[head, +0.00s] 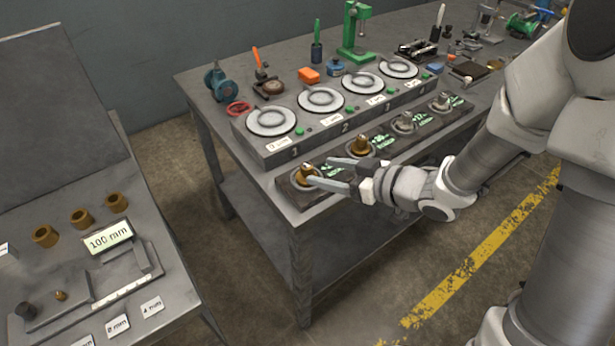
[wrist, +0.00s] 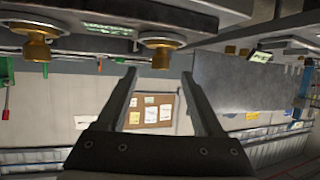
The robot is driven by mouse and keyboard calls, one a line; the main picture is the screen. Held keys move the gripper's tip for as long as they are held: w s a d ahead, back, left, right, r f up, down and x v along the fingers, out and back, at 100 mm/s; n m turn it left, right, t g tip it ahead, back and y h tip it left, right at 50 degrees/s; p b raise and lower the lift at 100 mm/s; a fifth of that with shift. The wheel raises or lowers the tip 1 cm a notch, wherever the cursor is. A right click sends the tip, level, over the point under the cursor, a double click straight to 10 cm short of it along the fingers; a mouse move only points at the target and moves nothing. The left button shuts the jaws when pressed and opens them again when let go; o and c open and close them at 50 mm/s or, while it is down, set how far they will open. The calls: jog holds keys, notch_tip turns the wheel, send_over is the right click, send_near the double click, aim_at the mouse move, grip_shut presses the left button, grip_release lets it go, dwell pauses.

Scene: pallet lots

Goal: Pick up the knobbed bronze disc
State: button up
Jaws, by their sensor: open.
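A knobbed bronze disc (head: 305,173) sits at the near left end of a dark strip (head: 292,189) along the front of the workbench. A second bronze knobbed piece (head: 361,146) stands farther along the same strip. My gripper (head: 322,172) is open and empty beside the nearer disc, its fingertips close to it; I cannot tell if they touch. The wrist view appears upside down. There the open fingers of my gripper (wrist: 159,73) point toward one bronze piece (wrist: 162,48), with another bronze piece (wrist: 38,42) to the left.
Two grey knobbed pieces (head: 405,122) (head: 442,102) stand farther along the strip. Behind it is a raised grey box (head: 283,152) with several round white plates. A side table (head: 170,290) holds several bronze rings (head: 82,217) and a 100 mm display (head: 109,237). Open floor separates the tables.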

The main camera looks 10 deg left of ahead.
aim_at(312, 169)
jog(key=x, duration=0.4)
jog(key=shift+w+a+f+b, duration=0.1)
jog(key=shift+b, duration=0.25)
jog(key=b+x, duration=0.1)
jog(key=x, duration=0.3)
jog(key=shift+a+f, duration=0.1)
jog(key=shift+f, duration=0.2)
jog(key=shift+w+a+f, duration=0.1)
jog(key=shift+w+a, duration=0.05)
jog(key=shift+a, duration=0.2)
grip_shut()
